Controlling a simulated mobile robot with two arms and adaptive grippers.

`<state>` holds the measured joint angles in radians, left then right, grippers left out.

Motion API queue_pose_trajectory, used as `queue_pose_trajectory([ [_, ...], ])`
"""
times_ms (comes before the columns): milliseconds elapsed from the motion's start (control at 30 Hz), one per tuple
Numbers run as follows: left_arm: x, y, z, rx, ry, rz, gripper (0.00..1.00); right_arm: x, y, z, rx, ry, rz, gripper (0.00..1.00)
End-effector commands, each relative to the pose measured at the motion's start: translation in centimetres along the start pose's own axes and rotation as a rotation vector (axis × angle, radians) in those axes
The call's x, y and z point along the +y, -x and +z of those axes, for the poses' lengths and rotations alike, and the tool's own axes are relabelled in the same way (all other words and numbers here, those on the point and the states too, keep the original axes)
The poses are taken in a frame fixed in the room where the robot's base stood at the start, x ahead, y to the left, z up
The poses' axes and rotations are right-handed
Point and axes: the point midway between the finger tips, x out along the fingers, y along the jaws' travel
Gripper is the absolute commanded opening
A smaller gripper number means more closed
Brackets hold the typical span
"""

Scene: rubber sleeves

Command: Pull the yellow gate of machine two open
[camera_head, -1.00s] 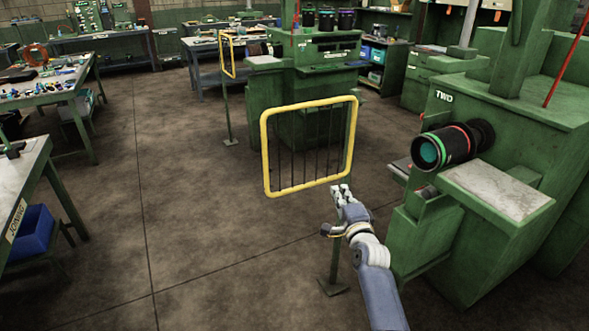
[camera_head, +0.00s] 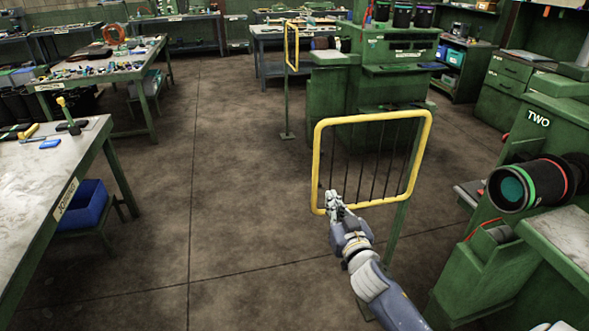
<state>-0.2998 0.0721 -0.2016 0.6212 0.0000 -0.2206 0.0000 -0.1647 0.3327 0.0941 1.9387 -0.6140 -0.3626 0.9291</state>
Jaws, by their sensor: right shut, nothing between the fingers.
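The yellow gate (camera_head: 372,118) is a rounded yellow frame with thin dark upright bars, carried on a green post (camera_head: 398,228) in front of machine two. Machine two (camera_head: 537,140) is the green machine marked "TWO" at the right. My right gripper (camera_head: 336,199) is shut and empty. In the picture it overlaps the lower left part of the gate frame, near its bottom corner. I cannot tell whether the fingertips touch the frame. My left gripper is out of view.
A black cylinder with green and red rings (camera_head: 528,184) rests at machine two. Another yellow gate (camera_head: 291,46) stands farther back by another green machine. A workbench marked "JOINING" (camera_head: 62,190) is at the left. The floor between is clear.

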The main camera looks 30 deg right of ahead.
Motion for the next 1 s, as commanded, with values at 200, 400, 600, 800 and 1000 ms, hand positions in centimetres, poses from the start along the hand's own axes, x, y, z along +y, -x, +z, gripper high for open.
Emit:
queue_pose_trajectory([
  [200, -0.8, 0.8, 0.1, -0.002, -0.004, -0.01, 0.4, 0.0, -2.8, -0.3, 0.001, 0.001, 0.001, 0.0],
  [400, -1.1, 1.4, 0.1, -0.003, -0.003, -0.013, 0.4, 0.0, -6.2, -0.3, 0.001, -0.002, 0.001, 0.0],
  [600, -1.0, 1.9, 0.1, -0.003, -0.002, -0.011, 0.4, 0.0, -9.4, -0.2, 0.001, -0.003, 0.001, 0.0],
  [800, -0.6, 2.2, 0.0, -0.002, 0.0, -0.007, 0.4, 0.0, -12.0, -0.2, 0.0, -0.004, 0.001, 0.0],
  [1000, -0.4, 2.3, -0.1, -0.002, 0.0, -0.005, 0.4, 0.0, -13.4, 0.0, 0.0, -0.005, 0.0, 0.0],
])
